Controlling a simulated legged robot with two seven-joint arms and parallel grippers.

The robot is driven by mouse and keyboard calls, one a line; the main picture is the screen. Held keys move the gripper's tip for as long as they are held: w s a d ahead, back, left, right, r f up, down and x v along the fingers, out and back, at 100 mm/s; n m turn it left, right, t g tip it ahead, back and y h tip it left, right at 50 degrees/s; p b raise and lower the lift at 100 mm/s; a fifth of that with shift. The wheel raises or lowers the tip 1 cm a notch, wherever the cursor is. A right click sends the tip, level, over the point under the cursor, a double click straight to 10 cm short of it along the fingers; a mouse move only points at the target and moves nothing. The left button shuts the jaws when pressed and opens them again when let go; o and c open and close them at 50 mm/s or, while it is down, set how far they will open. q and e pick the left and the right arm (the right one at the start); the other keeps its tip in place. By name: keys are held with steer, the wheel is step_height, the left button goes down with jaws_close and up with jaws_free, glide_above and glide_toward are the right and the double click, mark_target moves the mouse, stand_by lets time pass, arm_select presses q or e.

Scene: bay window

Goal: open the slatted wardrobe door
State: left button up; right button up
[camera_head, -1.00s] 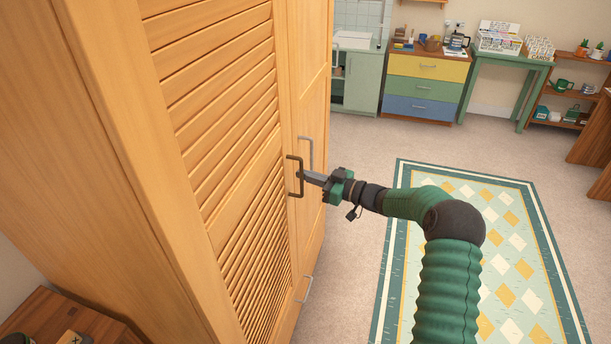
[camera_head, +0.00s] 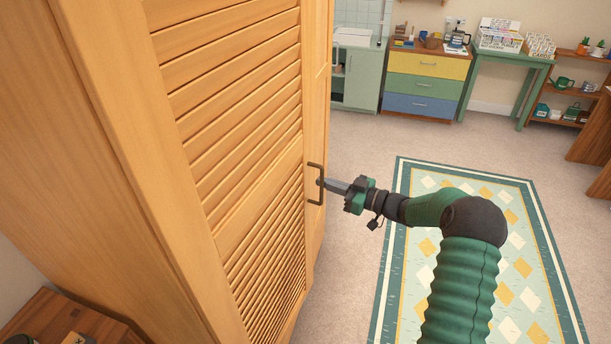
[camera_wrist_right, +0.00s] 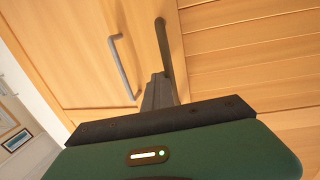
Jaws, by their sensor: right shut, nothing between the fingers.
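The slatted wardrobe door (camera_head: 245,150) fills the left middle of the head view. My left gripper is not in view.
A neighbouring plain door with a grey handle (camera_wrist_right: 124,67) shows in the right wrist view. A patterned rug (camera_head: 470,260) lies on open floor to the right. A drawer unit (camera_head: 424,85) and green table (camera_head: 510,75) stand at the back. A wooden surface (camera_head: 65,315) is at lower left.

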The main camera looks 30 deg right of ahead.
steer(key=shift+y, duration=0.4)
steer(key=shift+s+d+r+p, duration=0.1)
steer(key=shift+s+d+p, duration=0.1)
steer(key=shift+s, duration=0.65)
steer(key=shift+s+d+r+p, duration=0.1)
steer(key=shift+s+d+p, duration=0.1)
steer(key=shift+s, duration=0.6)
steer(key=shift+s+d+r+p, duration=0.1)
steer(key=shift+s+d+p, duration=0.1)
steer(key=shift+s, duration=0.65)
steer(key=shift+o, duration=0.2)
steer(key=shift+p+v, duration=0.45)
steer(key=shift+v, duration=2.3)
steer(key=shift+s+d+r, duration=0.15)
steer(key=shift+s, duration=0.3)
steer(key=shift+s+d+r, duration=0.1)
steer(key=shift+s+d, duration=0.05)
steer(key=shift+s, duration=0.3)
